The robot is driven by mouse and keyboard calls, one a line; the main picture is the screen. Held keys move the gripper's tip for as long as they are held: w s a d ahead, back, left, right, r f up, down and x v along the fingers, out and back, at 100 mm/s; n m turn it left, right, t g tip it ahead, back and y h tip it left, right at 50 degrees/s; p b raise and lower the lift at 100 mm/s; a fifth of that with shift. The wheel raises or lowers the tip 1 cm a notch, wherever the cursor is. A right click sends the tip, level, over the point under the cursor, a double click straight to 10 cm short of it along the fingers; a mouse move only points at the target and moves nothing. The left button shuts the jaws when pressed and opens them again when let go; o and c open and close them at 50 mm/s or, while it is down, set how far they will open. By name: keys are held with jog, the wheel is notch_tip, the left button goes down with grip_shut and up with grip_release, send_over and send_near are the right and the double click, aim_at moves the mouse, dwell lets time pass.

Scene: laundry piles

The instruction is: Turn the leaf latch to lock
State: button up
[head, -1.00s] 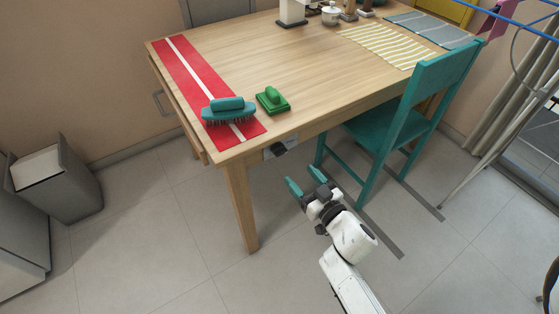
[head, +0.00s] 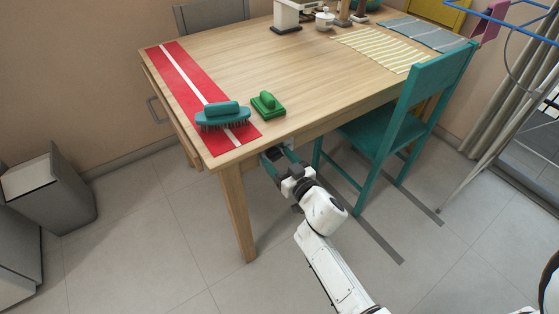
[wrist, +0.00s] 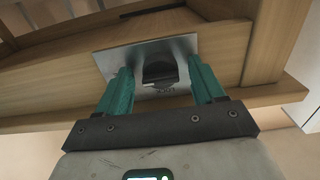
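The leaf latch (wrist: 160,71) is a dark knob on a silver metal plate (wrist: 188,47), fixed to the table's wooden edge in the wrist view. My gripper (wrist: 161,88) is open, with one teal finger on each side of the knob. I cannot tell whether the fingers touch it. In the head view my gripper (head: 280,160) is at the table's front edge near the left front leg, and it hides most of the latch there.
The wooden table (head: 290,75) bears a teal brush (head: 222,117), a green block-like tool (head: 267,105) and a red runner (head: 180,75). A teal chair (head: 400,120) stands close to the right of my arm. A grey bin (head: 45,185) stands at the left.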

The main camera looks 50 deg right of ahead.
jog(key=c, duration=1)
jog(key=shift+n, duration=0.3)
jog(key=shift+n+b, duration=1.6)
jog(key=shift+n, duration=7.1)
jog(key=o, duration=1)
